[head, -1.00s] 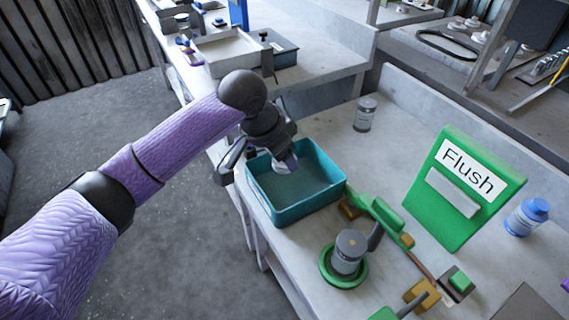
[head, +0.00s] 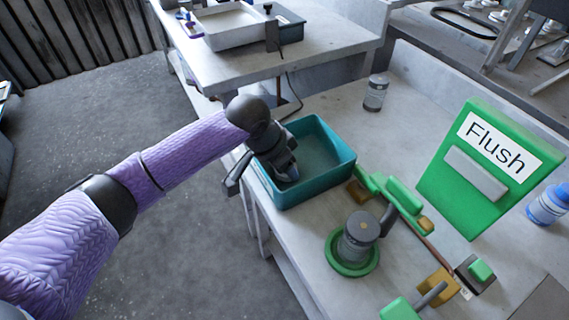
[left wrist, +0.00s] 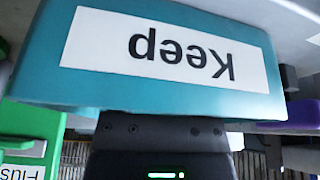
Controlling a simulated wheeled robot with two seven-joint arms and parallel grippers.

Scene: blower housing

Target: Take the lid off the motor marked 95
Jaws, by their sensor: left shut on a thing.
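A grey motor (head: 357,236) stands upright in a green ring holder (head: 350,269), with a dark round top and a dark handle-like part beside it. Another grey motor (head: 375,93) with a pale label stands farther back. I cannot read a number on either. My left gripper (head: 285,173) points down over the near left part of the teal bin (head: 330,178), shut on a small pale-grey thing mostly hidden by the fingers. The left wrist view shows the bin's label "Keep" (left wrist: 165,50) upside down. My right gripper is not in view.
A green panel marked "Flush" (head: 480,165) stands to the right. A blue-capped bottle (head: 547,205) is at the far right. Green and brown fixture parts (head: 400,195) lie between bin and panel. A white tray (head: 232,25) sits on the other table.

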